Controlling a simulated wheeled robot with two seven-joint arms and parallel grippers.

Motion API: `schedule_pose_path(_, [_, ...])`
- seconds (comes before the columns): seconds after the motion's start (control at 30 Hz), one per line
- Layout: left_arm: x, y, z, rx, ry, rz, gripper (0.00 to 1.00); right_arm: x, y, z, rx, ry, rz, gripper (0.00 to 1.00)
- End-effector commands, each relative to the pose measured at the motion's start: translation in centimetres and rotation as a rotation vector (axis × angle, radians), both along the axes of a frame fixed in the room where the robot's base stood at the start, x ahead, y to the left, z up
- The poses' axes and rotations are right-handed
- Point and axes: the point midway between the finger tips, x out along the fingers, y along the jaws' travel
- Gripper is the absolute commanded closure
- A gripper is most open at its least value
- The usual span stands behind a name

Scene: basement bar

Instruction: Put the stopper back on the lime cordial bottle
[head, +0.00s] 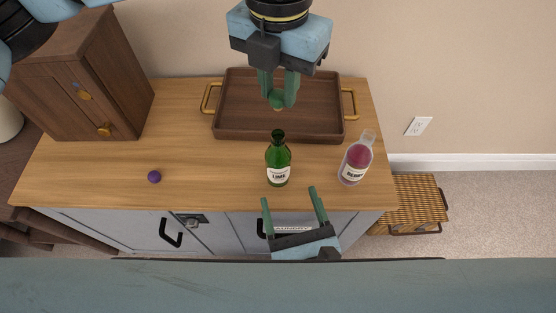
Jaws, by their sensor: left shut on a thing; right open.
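The lime cordial bottle (278,162) is green with a white label and stands upright on the wooden counter, in front of the tray. My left gripper (278,98) is above and behind it in the picture, shut on a small green stopper (277,100). The stopper is apart from the bottle, seen against the tray. Its lower end is small and hard to make out. My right gripper (292,194) is open and empty at the counter's front edge, just in front of the bottle, fingers pointing toward the counter.
A clear bottle with dark pink contents (355,160) stands right of the lime bottle. A purple ball-shaped stopper (154,177) lies on the left of the counter (205,165). A brown tray (232,128) with gold handles is at the back. A wooden cabinet (92,85) stands at the left.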

Motion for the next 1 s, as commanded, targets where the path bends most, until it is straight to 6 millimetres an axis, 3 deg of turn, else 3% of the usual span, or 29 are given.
schedule_pose_path(0.27, [0.0,0.0,0.0,0.0,0.0,-0.001,0.97,1.3,0.2,0.0,0.002,0.0,-0.004,0.26])
schedule_pose_path(0.7, [0.0,0.0,0.0,-0.001,0.0,-0.002,0.97,9.0,2.2,0.1,0.003,-0.001,-0.003,0.26])
schedule_pose_path(1.0, [0.0,0.0,0.0,0.0,0.0,-0.002,0.97,11.6,2.8,0.0,0.004,0.002,-0.002,0.26])
